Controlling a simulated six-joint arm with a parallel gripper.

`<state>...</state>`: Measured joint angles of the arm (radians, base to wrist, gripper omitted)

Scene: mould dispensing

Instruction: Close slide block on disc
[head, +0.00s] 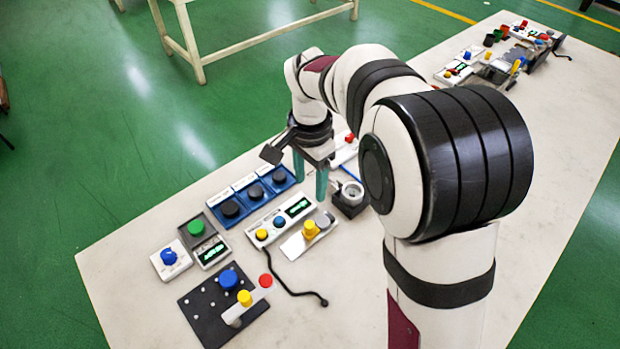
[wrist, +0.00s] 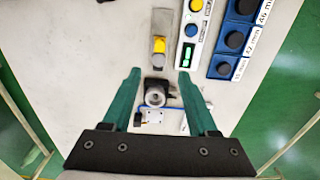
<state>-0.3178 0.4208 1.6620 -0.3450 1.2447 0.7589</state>
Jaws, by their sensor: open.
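A yellow knob-like block (head: 310,229) sits on a pale metal plate (head: 294,246), with a grey rounded piece (head: 324,220) beside it. In the wrist view the yellow block (wrist: 158,45) and grey piece (wrist: 158,60) line up on the plate (wrist: 161,22). I cannot tell which is the task's slide block. My gripper (head: 310,190) is open and empty, teal fingers down; in the wrist view its fingertips (wrist: 159,72) are spread either side of the grey piece's line.
A black device with a silver ring (head: 351,193) stands right of my gripper and shows in the wrist view (wrist: 155,91). Blue button boxes (head: 254,192) and a white panel (head: 279,221) lie left. A black cable (head: 300,292) crosses the front. The table's right front is clear.

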